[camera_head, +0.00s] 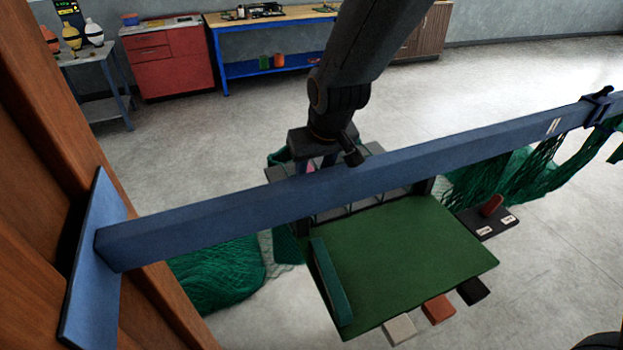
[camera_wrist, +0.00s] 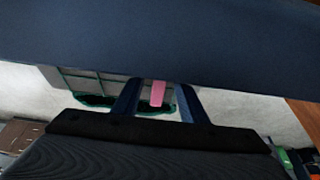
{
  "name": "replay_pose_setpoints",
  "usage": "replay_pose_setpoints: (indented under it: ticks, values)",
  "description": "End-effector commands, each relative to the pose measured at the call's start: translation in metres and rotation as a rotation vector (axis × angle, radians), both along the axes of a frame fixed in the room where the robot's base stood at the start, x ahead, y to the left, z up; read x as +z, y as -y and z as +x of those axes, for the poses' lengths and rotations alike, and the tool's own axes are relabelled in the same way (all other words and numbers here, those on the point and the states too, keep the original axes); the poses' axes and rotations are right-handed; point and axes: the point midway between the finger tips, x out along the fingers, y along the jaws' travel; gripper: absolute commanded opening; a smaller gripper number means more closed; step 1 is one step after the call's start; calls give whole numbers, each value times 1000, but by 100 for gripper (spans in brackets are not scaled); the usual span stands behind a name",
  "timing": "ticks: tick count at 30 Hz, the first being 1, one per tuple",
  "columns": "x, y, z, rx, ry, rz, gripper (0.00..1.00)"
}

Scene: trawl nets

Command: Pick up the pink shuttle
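The pink shuttle (camera_wrist: 157,93) shows in the wrist view between the two blue fingers of my gripper (camera_wrist: 160,98). A gap shows on each side of it, so the fingers are open and apart from it. I cannot tell how far beyond the fingertips it lies. In the head view my gripper (camera_head: 314,165) points down behind the blue beam (camera_head: 240,206), at the left part of a dark rack (camera_head: 384,194) with compartments. Only a sliver of pink (camera_head: 311,167) shows there. The beam hides the fingertips and most of the shuttle.
The blue beam crosses close in front of my gripper and fills the top of the wrist view. A green board (camera_head: 410,260) with a teal strip (camera_head: 331,282) lies below. A dark tray (camera_head: 478,221) holds a red piece (camera_head: 492,206). Green netting (camera_head: 215,275) hangs nearby.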

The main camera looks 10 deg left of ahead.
Motion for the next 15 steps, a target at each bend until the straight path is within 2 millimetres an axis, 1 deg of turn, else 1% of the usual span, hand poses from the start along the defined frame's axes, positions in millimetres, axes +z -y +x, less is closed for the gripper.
replay_pose_setpoints:
  ticks: [1,5,6,7,15]
  values:
    - [0,0,0,0,0,0,31]
    - [0,0,0,0,0,0,9]
    - [0,0,0,0,0,0,2]
    - [0,0,0,0,0,0,0]
    - [1,0,0,0,0,0,0]
